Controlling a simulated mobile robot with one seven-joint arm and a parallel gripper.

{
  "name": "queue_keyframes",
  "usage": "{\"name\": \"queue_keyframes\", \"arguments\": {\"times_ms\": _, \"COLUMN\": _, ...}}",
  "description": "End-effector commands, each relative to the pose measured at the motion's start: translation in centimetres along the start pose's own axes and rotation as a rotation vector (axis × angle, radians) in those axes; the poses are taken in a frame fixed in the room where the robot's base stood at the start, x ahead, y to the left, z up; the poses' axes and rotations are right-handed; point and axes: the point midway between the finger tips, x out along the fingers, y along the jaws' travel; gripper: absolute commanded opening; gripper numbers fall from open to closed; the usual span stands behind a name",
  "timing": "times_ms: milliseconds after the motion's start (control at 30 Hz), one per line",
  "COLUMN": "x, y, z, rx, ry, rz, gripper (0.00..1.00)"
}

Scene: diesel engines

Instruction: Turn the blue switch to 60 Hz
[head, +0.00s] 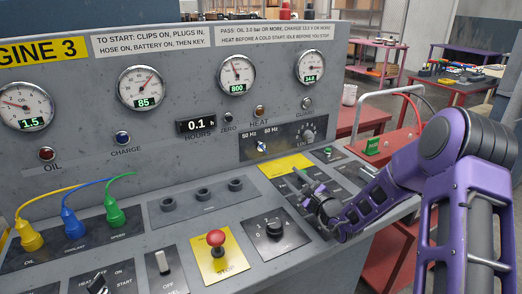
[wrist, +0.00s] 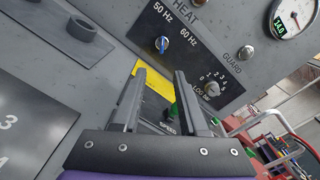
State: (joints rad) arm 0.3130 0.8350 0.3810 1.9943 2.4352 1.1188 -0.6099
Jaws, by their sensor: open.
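The blue switch (head: 262,147) is a small round knob on a dark plate of the upright panel, below the labels 50 Hz and 60 Hz. It also shows in the wrist view (wrist: 162,45), upper middle, beyond my fingertips. Which label it points to is too small to tell. My gripper (head: 301,184) is low and to the right of the switch in the head view, above the sloping console. In the wrist view my gripper (wrist: 159,72) has its two fingers apart with nothing between them. It does not touch the switch.
A yellow plate (head: 287,165) lies below. A red stop button (head: 216,238) and black rotary knob (head: 274,229) stand on the console. Gauges line the panel above.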

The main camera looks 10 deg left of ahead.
Motion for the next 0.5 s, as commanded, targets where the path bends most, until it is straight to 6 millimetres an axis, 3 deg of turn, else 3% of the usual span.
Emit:
{"name": "queue_keyframes", "arguments": {"times_ms": 167, "x": 1.4, "y": -0.3, "z": 0.0, "rx": 0.004, "ry": -0.004, "rz": -0.019, "gripper": 0.42}}
{"name": "queue_keyframes", "arguments": {"times_ms": 500, "x": 8.4, "y": -0.3, "z": 0.0, "rx": 0.003, "ry": -0.003, "rz": -0.015, "gripper": 0.42}}
